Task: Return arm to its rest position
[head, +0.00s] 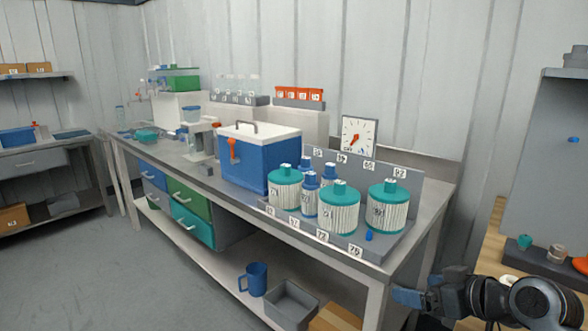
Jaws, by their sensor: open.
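My gripper (408,297) is at the lower right of the head view, at the end of my dark arm. Its blue fingertips point left, close to the front right corner of the steel workbench (345,262). It is open, and nothing shows between the fingers. Several membrane vessels with ribbed white bodies stand in a grey numbered rack on the bench. These include a teal-capped vessel (338,212), another teal-capped vessel (387,210) on the right, and a slimmer blue-capped vessel (309,197). My gripper is apart from all of them.
A blue cooler box (258,160) with a white lid stands mid-bench. A dial gauge (358,137) stands behind the rack. A blue jug (253,280) and a grey bin (291,304) sit on the lower shelf. A wooden-topped table (490,262) is at right. Open floor lies at left.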

